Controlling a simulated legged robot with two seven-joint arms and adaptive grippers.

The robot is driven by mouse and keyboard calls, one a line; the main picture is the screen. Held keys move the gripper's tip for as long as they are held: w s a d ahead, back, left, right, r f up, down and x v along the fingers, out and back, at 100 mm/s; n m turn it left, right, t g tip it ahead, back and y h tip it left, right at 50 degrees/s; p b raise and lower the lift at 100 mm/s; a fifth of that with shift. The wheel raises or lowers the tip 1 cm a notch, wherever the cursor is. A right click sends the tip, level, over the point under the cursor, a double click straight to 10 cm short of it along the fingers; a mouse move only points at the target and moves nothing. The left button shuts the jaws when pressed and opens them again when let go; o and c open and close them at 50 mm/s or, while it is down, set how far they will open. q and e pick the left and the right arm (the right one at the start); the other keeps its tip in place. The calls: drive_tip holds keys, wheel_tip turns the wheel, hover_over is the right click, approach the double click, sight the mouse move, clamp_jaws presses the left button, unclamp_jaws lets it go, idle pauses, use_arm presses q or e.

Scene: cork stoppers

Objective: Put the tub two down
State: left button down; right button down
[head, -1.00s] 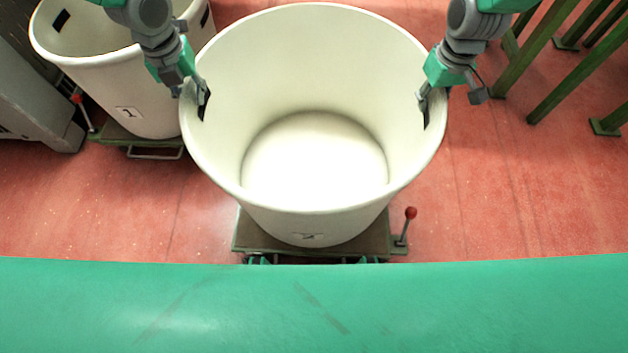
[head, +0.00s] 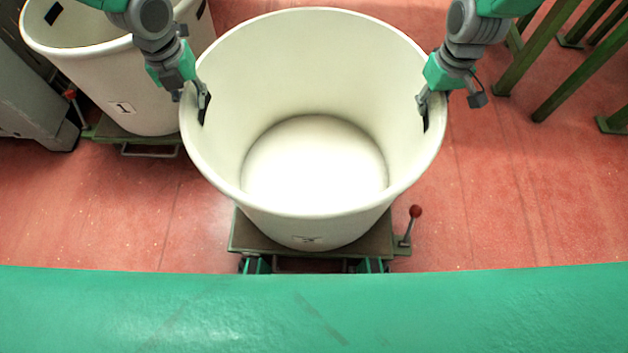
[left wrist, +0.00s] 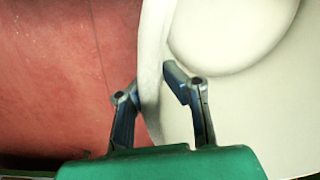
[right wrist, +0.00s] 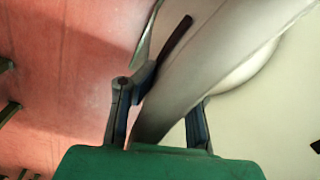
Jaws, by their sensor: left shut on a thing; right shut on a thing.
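Tub two (head: 310,218) is a big, empty, cream-coloured open tub with a partly blurred label on its near side. It is upright in the middle of the head view, over a low green-grey platform (head: 270,246) with a red-knobbed lever. I cannot tell whether its base touches the platform. My left gripper (head: 203,104) is shut on the tub's left wall at the dark handle slot; in the left wrist view (left wrist: 152,85) its fingers straddle the wall. My right gripper (head: 424,104) is shut on the right wall at its slot, and the wall runs between its fingers in the right wrist view (right wrist: 165,105).
Another cream tub marked 1 (head: 140,92) stands on a similar platform (head: 130,139) at the left. A grey machine (head: 35,105) is at the far left. Green metal legs (head: 585,72) stand at the right. Red floor (head: 500,200) is clear on the right.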

use_arm(q)
drive_tip(key=shift+a+f, duration=0.15)
drive_tip(key=shift+f, duration=0.05)
use_arm(e)
drive_tip(key=shift+d+f, duration=0.15)
drive_tip(key=shift+f, duration=0.1)
use_arm(q)
drive_tip(key=c, duration=1.7)
unclamp_jaws()
use_arm(e)
drive_tip(key=c, duration=1.7)
unclamp_jaws()
drive_tip(key=shift+r, duration=0.35)
use_arm(q)
wheel_tip(320, 180, up, 12)
drive_tip(key=shift+a, duration=0.25)
use_arm(e)
wheel_tip(320, 180, up, 12)
drive_tip(key=shift+d+f, duration=0.15)
drive_tip(key=shift+d, duration=0.05)
use_arm(q)
drive_tip(key=shift+s+f, duration=0.15)
